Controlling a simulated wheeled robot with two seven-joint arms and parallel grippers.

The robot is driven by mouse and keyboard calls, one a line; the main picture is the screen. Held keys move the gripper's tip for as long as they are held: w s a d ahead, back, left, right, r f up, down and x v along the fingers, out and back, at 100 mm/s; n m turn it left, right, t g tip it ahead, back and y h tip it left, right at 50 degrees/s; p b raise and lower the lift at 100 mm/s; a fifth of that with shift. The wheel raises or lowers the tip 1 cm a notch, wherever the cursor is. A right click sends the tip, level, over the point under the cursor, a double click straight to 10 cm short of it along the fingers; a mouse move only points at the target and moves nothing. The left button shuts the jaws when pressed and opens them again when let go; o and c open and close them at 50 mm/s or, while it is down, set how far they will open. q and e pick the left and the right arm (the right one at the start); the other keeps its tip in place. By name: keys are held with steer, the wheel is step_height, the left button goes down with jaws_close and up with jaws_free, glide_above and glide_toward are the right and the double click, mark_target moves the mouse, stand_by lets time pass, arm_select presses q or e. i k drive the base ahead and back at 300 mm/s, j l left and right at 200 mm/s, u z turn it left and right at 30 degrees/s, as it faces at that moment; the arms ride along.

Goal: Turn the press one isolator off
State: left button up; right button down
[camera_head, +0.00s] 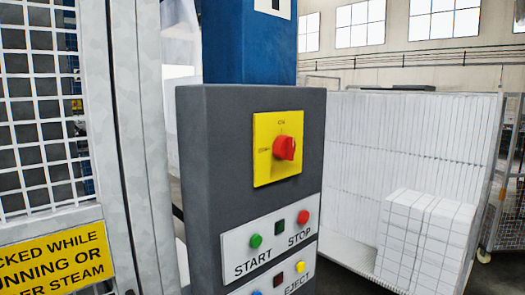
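The isolator is a red rotary knob (285,147) on a yellow square plate (264,170), high on the front of a dark grey control box (205,160). Small lettering sits above the knob, seemingly ON, and more to its left is too small to read surely. Which mark the knob points at I cannot tell. A white label (272,8) on the blue post (245,48) above is cut off by the top edge, so its number is not readable. Neither of my grippers is in view.
Below are a green START button (256,240), a red STOP button (303,217) and an EJECT row. A mesh guard (35,110) with a yellow sign (55,262) stands left. A white-walled cage (380,130) holding white blocks (425,240) stands right, behind.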

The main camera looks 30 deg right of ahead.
mark_target(284, 146)
steer(key=l+u, duration=0.45)
steer(key=l, duration=0.25)
steer(key=k+l+u, duration=0.15)
steer(key=l+u, duration=0.35)
steer(key=l, duration=0.2)
